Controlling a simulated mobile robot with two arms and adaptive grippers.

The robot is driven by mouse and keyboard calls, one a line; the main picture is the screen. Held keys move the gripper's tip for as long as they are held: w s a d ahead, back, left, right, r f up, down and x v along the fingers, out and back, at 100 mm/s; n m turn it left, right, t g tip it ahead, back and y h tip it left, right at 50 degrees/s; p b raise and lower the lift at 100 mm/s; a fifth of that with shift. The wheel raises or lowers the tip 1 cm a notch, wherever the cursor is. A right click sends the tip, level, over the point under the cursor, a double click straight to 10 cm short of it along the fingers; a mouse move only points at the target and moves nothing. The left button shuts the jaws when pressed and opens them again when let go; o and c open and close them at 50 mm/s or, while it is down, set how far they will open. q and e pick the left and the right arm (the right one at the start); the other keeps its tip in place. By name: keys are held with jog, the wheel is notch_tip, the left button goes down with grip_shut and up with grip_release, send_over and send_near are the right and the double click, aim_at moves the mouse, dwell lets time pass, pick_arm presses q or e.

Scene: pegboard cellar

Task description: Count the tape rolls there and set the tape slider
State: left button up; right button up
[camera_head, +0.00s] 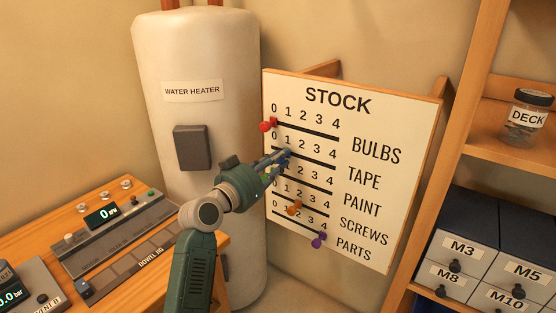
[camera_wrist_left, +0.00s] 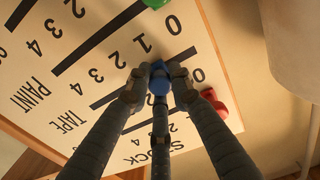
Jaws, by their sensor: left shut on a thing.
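The white STOCK board (camera_head: 390,185) has labelled slots numbered 0 to 4. My left gripper (camera_head: 283,157) is shut on the blue tape slider knob (camera_wrist_left: 159,83). The knob is at about the 1 on the TAPE row; the fingers partly hide its numbers in the left wrist view. The red bulbs knob (camera_head: 266,126) is at 0. The green paint knob (camera_wrist_left: 155,3) shows at the top edge of the wrist view. The orange screws knob (camera_head: 294,208) and purple parts knob (camera_head: 319,240) sit lower. No tape rolls show, and my right gripper is out of view.
A white water heater (camera_head: 175,60) stands behind my left arm. A wooden bench (camera_head: 85,225) with dial consoles is at left. At right, a wooden shelf (camera_head: 500,145) holds a DECK jar (camera_head: 526,115), above drawers marked with M sizes (camera_head: 470,250).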

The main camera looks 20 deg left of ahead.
pick_arm(q)
jog(key=shift+d, duration=0.1)
jog(key=shift+s+d+f+p, duration=0.1)
jog(key=shift+s+d+p, duration=0.7)
jog(key=shift+d, duration=1.15)
jog(key=shift+s+d+p, duration=0.65)
jog(key=shift+d+p, duration=0.15)
jog(key=shift+d, duration=1.15)
jog(key=shift+s+d+f+p, duration=0.1)
jog(key=shift+s+d+p, duration=0.7)
jog(key=shift+d, duration=1.15)
jog(key=o, duration=1.7)
jog(key=shift+w+r, duration=0.1)
jog(key=shift+o, duration=0.2)
jog(key=shift+s+a, duration=0.1)
jog(key=shift+s, duration=0.15)
jog(key=shift+s+a, duration=0.1)
jog(key=p+v, duration=0.2)
jog(key=v, duration=0.6)
jog(key=shift+s+p, duration=0.3)
jog(key=shift+s, duration=0.1)
